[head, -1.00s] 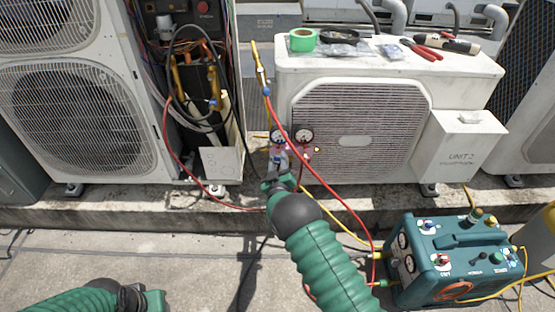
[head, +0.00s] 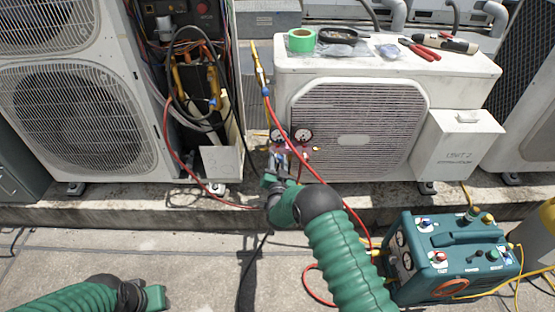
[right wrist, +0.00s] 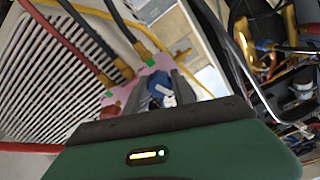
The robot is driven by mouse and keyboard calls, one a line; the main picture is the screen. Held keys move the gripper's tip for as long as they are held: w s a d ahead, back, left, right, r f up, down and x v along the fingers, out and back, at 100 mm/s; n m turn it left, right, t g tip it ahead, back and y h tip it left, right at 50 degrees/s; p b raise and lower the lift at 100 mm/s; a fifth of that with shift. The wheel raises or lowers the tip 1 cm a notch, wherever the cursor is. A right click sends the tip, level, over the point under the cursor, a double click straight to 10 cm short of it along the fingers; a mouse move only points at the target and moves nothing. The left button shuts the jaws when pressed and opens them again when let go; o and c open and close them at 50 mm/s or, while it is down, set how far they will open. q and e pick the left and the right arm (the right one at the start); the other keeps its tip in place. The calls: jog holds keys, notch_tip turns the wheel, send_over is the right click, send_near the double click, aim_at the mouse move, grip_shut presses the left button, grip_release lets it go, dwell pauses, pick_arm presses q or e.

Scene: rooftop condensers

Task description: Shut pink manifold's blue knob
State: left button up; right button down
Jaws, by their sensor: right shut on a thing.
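The pink manifold (head: 304,151) with two round gauges (head: 303,135) hangs at the left front of the smaller condenser. Its pink body (right wrist: 152,66) also shows in the right wrist view. My right gripper (head: 279,160) is at the manifold's left lower side. In the right wrist view its dark fingers (right wrist: 158,92) are closed around the blue knob (right wrist: 160,88), which shows between them. A red knob (right wrist: 112,108) sits just left of the fingers. In the head view my gripper hides the blue knob. My left gripper (head: 155,297) is low at the left, away from everything; its fingers are unclear.
The smaller condenser (head: 350,110) has green tape (head: 301,40) and red pliers (head: 420,49) on top. The larger condenser (head: 75,110) stands left. A teal machine (head: 455,255) is at lower right. Red and yellow hoses run near my right arm.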

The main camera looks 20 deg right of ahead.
jog(key=shift+s+a+f+m, duration=0.1)
jog(key=shift+f+m, duration=0.15)
jog(key=shift+m, duration=0.75)
jog(key=shift+s+f+m, duration=0.1)
jog(key=shift+f+m, duration=0.15)
jog(key=shift+m, duration=0.75)
jog(key=c, duration=1.2)
grip_release()
jog(key=shift+w, duration=0.1)
jog(key=shift+c, duration=0.2)
jog(key=shift+o, duration=0.9)
jog(key=shift+w, duration=0.1)
jog(key=shift+r, duration=0.25)
